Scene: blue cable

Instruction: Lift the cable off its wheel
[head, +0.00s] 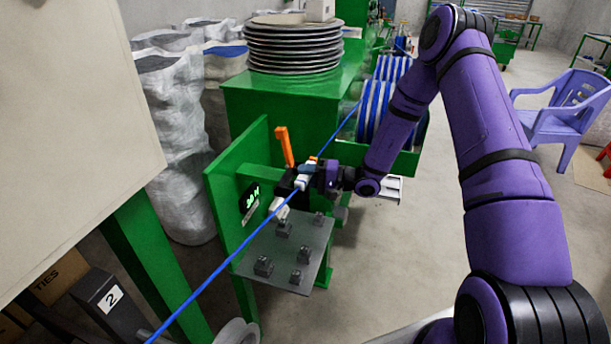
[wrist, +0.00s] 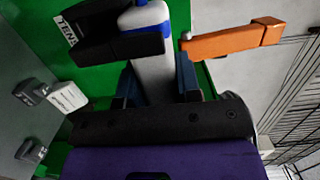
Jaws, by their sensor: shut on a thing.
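The blue cable (head: 229,259) runs taut from the lower left, past the green stand (head: 228,189), up to a blue-wound spool (head: 376,106). My gripper (head: 308,176) is at the stand, where the cable passes. In the wrist view its two dark fingers (wrist: 157,88) stand on either side of a pale white piece (wrist: 153,72), shut on it. A blue band (wrist: 145,27) crosses this piece near its top. The wheel cannot be made out clearly; the gripper and stand parts cover that spot. I cannot tell whether the cable touches the wheel.
An orange lever (head: 284,146) rises close behind my gripper and shows right of the fingers in the wrist view (wrist: 225,42). A grey plate (head: 290,245) with small dark blocks lies in front. A black box with a green display (head: 250,200) is on the stand.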

